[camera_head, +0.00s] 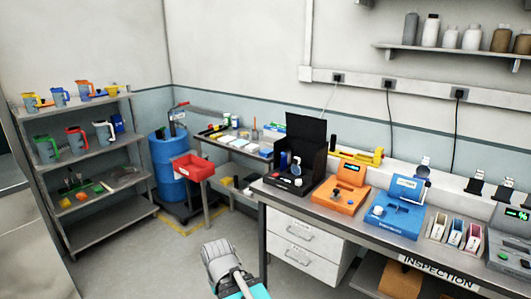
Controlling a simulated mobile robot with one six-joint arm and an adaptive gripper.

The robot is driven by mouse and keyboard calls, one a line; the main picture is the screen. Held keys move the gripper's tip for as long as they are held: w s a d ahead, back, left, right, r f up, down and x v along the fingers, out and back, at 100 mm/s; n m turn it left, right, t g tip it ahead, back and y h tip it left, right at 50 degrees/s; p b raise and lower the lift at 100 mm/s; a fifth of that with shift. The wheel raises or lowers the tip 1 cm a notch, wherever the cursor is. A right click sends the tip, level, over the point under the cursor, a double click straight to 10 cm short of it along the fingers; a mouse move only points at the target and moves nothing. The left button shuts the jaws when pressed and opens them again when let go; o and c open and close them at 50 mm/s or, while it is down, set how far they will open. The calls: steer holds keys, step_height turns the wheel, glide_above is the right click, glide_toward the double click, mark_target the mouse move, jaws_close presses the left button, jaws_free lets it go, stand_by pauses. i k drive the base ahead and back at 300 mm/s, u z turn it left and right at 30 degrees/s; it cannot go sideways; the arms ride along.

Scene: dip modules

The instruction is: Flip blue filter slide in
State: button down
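No part is clearly readable as a blue filter slide at this size. On the inspection bench (340,205) a black open-fronted viewer box (305,150) stands at the left end, with a small round disc (296,166) and a bluish piece beside it inside. To its right are an orange device (340,195) and a blue device (396,215), each with a small display and a pale knob. A dark-rimmed round part (422,172) stands behind the blue device. Grey and teal parts of my arm show at the bottom centre, well short of the bench; no gripper fingers are visible.
Small coloured holders (455,232) and a grey device (510,245) with a green display fill the bench's right. A blue drum (167,165), red bin (193,166) and jug shelf (95,235) stand left.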

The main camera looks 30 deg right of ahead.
mark_target(283, 160)
steer(key=z, duration=0.3)
steer(key=i, duration=1)
steer(key=z, duration=0.7)
